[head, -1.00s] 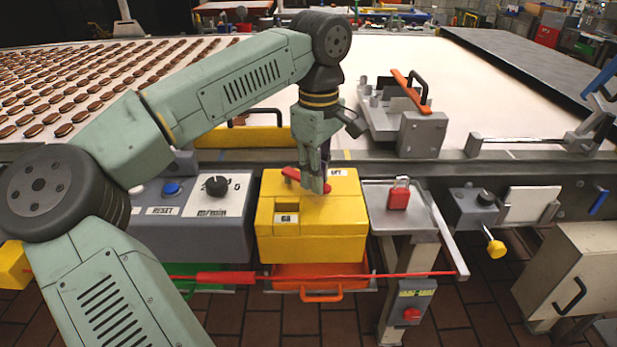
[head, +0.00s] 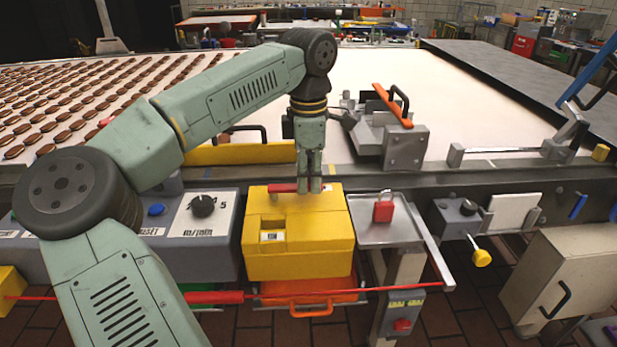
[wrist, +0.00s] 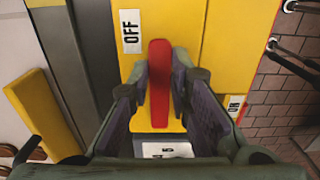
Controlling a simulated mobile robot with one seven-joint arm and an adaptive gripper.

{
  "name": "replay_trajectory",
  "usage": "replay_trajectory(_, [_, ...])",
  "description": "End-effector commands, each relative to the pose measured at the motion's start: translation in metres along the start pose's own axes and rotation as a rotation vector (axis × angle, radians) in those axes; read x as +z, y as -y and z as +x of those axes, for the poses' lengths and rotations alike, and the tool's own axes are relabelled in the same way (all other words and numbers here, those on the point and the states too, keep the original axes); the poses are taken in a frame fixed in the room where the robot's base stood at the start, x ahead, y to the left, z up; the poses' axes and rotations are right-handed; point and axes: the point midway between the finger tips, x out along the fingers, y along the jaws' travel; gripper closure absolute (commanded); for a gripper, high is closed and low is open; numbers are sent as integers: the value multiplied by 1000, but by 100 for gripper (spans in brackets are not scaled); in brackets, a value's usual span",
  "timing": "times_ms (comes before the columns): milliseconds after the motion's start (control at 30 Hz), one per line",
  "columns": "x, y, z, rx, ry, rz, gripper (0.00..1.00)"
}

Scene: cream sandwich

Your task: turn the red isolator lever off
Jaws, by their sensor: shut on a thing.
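The yellow isolator box (head: 300,237) stands at the bench's front edge. The red lever (head: 283,188) lies across its top, partly hidden by my fingers in the head view. My gripper (head: 309,190) points down and is shut on the lever. In the wrist view the red lever (wrist: 160,85) runs between the two fingers of my gripper (wrist: 160,95). Its far end is beside the white OFF label (wrist: 131,31). The ON label (wrist: 235,106) is at the right, behind a finger.
A metal tray with a red padlock (head: 383,208) is right of the box. A grey panel with a black knob (head: 203,206) is left of it. An orange-handled metal fixture (head: 392,105) stands behind, at the conveyor (head: 470,95). A red rod (head: 225,297) crosses in front.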

Motion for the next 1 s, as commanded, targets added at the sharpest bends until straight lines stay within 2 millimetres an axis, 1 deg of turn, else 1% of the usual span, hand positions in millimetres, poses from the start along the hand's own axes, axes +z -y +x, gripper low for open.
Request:
replay_trajectory(467, [-1, -2, -1, 3, -1, -19, 100])
replay_trajectory(500, [-1, -2, -1, 3, -1, -19, 81])
replay_trajectory(800, [0, -1, 0, 1, -1, -15, 62])
replay_trajectory(1000, [0, -1, 0, 1, 0, -14, 62])
